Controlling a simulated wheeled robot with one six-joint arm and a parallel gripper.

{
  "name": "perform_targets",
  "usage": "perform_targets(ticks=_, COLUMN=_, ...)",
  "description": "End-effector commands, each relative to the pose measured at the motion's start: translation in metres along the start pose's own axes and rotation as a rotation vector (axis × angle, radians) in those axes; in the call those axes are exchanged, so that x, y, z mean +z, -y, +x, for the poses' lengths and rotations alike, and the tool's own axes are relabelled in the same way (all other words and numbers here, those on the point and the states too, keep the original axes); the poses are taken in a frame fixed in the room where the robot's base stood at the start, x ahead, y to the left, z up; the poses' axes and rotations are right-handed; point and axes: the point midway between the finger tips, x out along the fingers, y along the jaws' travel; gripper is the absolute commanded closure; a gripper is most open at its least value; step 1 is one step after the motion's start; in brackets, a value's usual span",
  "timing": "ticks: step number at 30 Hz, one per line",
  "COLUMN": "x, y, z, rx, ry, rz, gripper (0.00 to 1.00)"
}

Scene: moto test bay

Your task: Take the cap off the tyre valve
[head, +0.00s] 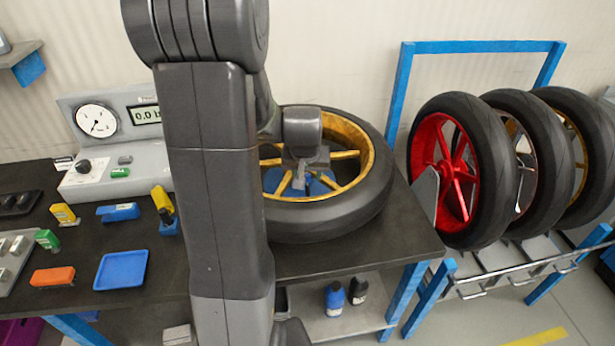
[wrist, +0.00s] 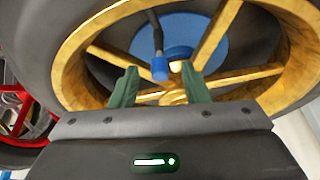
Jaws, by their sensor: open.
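A wheel with a black tyre (head: 345,215) and a gold spoked rim (head: 372,150) lies flat on the dark bench. In the wrist view a blue cap (wrist: 160,70) sits on the end of a black valve stem (wrist: 153,30), inside the gold rim (wrist: 75,50). My gripper (wrist: 160,78) is open, with its two green fingers on either side of the cap in the picture. A gap shows on both sides; I cannot tell how far the cap is in depth. In the head view my gripper (head: 306,172) is over the wheel, and the cap cannot be made out.
A blue tray (head: 121,270) lies on the bench at the left, near an orange block (head: 52,277) and other small items. A gauge unit (head: 105,150) stands behind them. A rack (head: 478,47) with three wheels stands at the right. A blue hub disc (wrist: 205,35) lies behind the stem.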

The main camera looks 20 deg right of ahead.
Motion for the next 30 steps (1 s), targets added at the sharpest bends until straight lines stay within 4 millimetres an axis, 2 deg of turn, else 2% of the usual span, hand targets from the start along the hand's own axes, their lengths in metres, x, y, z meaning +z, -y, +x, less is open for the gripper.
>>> perform_targets(ticks=2, x=0.000, y=0.000, z=0.000, rx=0.000, ry=0.000, rz=0.000, gripper=0.58)
perform_targets(ticks=3, x=0.000, y=0.000, z=0.000, rx=0.000, ry=0.000, rz=0.000, gripper=0.62)
perform_targets(ticks=9, x=0.000, y=0.000, z=0.000, rx=0.000, ry=0.000, rz=0.000, gripper=1.00)
perform_targets(ticks=22, x=-0.002, y=0.000, z=-0.004, rx=0.000, ry=-0.001, rz=0.000, gripper=1.00)
perform_targets(ticks=26, x=-0.008, y=0.000, z=-0.018, rx=0.000, ry=-0.005, rz=0.001, gripper=1.00)
perform_targets(ticks=30, x=-0.019, y=0.000, z=-0.044, rx=0.000, ry=-0.007, rz=0.001, gripper=1.00)
